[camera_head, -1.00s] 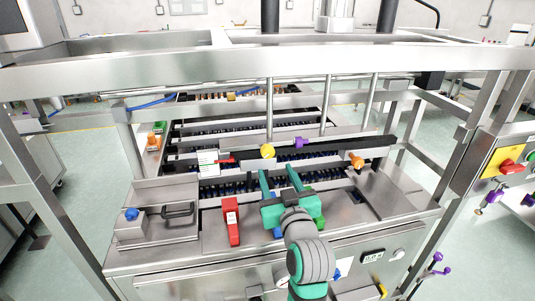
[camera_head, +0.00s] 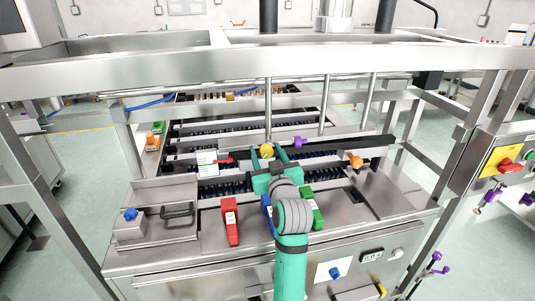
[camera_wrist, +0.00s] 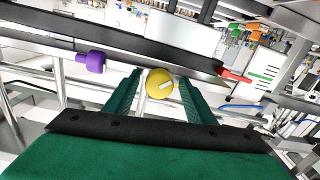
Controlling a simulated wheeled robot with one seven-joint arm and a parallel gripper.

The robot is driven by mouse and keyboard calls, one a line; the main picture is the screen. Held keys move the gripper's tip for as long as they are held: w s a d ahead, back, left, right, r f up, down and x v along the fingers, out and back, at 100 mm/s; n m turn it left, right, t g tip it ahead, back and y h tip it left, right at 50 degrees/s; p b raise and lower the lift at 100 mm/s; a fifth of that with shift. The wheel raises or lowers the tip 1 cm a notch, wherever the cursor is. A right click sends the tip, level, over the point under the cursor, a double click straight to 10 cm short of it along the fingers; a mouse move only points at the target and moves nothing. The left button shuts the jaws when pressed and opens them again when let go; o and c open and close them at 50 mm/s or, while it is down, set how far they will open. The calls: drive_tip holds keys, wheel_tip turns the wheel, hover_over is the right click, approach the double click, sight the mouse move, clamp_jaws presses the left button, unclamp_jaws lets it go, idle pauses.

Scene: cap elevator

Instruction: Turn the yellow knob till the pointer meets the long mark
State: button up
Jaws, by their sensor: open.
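The yellow knob (camera_head: 266,150) is on the dark rail of the machine; it also shows in the wrist view (camera_wrist: 160,84), round with a pale pointer bar on its face. My gripper (camera_head: 267,153) is open, with its green fingers at the two sides of the knob. In the wrist view my gripper (camera_wrist: 160,92) has the knob between the fingertips, with small gaps seeming to remain. I cannot make out a long mark beside the knob.
A purple knob (camera_head: 299,142) is close on the right of the yellow one, and a red pointed part (camera_head: 225,160) is on the left. An orange knob (camera_head: 355,160) is farther right. Red (camera_head: 230,221) and green (camera_head: 312,207) blocks stand in front. Upright rods rise behind the rail.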

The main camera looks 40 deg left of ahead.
drive_tip(key=shift+w, duration=0.1)
drive_tip(key=c, duration=1)
drive_tip(key=shift+c, duration=0.2)
drive_tip(key=shift+d+n, duration=0.15)
drive_tip(key=shift+n, duration=1.95)
drive_tip(key=n, duration=0.5)
drive_tip(key=shift+a+n, duration=0.2)
drive_tip(key=shift+n, duration=0.1)
